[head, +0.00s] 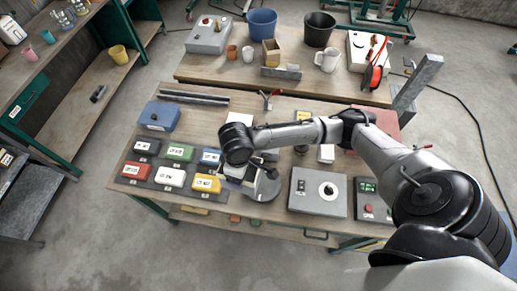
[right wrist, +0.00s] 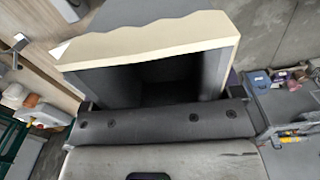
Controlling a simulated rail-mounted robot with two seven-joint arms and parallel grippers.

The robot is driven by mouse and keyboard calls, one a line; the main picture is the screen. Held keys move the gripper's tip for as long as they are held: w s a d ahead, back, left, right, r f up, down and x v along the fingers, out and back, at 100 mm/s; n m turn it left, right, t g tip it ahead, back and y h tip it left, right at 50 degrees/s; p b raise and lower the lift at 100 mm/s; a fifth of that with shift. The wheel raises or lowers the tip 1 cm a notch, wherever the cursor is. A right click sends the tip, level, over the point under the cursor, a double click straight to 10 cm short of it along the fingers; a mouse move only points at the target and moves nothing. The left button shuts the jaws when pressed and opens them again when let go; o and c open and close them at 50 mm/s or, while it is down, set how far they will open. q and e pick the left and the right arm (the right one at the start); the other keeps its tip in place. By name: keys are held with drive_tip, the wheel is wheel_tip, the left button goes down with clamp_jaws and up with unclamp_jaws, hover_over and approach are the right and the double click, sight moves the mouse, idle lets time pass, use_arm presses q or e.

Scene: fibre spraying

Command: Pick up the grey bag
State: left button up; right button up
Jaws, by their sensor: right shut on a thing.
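A dark grey labelled packet (head: 147,147) lies at the back left of a dark mat on the front table. It is apart from my right gripper. My right gripper (head: 250,178) is low over the table, right of the mat, with its fingers largely hidden by the wrist. In the right wrist view it is shut on a grey hollow thing with a wavy cream rim (right wrist: 150,38). I cannot tell whether this is the grey bag. My left gripper is not in view.
Green (head: 180,152), blue (head: 210,157), red (head: 137,170), white (head: 171,177) and yellow (head: 206,183) packets lie on the mat. A grey box with a dial (head: 310,192) stands right of the gripper. A blue box (head: 160,116) stands behind the mat.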

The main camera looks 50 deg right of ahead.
drive_tip(key=w+d+f+n+b, duration=0.5)
drive_tip(key=d+b, duration=0.1)
drive_tip(key=d, duration=0.2)
drive_tip(key=w+d+f+n+b, duration=0.5)
drive_tip(key=d+f+b, duration=0.1)
drive_tip(key=d+b, duration=0.15)
drive_tip(key=w+d+f+n+b, duration=0.25)
drive_tip(key=d+n+b, duration=0.7)
drive_tip(key=d, duration=0.75)
drive_tip(key=shift+f+b, duration=1.1)
drive_tip(key=shift+f, duration=4.25)
drive_tip(key=shift+d, duration=0.1)
